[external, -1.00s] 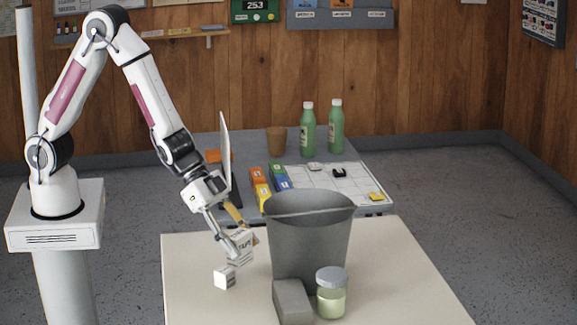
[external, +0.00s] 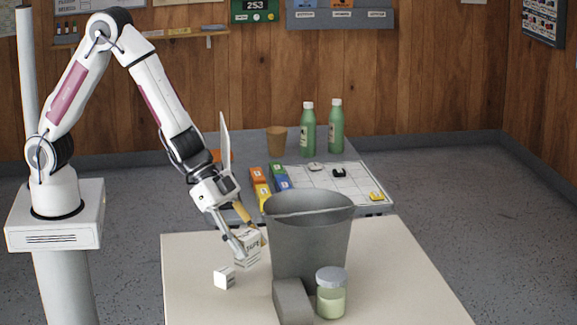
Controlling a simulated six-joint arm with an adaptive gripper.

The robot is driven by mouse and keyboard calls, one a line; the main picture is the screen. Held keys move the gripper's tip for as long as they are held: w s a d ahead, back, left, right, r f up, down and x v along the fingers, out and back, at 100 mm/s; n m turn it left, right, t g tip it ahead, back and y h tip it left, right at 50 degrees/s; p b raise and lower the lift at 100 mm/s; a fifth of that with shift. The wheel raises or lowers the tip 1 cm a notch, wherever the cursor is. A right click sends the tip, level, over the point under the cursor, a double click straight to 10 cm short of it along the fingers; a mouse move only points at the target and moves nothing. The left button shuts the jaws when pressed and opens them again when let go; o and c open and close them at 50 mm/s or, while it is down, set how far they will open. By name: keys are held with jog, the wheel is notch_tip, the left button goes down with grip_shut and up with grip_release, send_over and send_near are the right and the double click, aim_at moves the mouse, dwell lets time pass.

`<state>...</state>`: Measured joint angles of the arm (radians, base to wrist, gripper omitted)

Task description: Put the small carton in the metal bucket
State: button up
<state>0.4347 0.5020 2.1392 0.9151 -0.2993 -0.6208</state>
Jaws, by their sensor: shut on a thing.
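A small white carton (external: 251,243) with dark lettering is in my gripper (external: 247,250), just left of the metal bucket. My gripper points down and is shut on the carton, with a finger on its near left side. I cannot tell how far the carton is above the table, or whether it touches the bucket. The grey metal bucket (external: 311,240) stands upright on the pale table, its open rim higher than the carton. The inside bottom of the bucket is hidden.
A small white box (external: 224,278) lies on the table (external: 195,300) below my gripper. A grey block (external: 291,300) and a lidded jar (external: 331,294) stand in front of the bucket. The table's right side is clear. Green bottles (external: 308,130) stand on the table behind.

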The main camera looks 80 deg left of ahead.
aim_at(249, 264)
jog(key=shift+f, duration=0.1)
jog(key=shift+f, duration=3.05)
jog(key=shift+f, duration=1.85)
jog(key=shift+f, duration=0.15)
jog(key=o, duration=1.5)
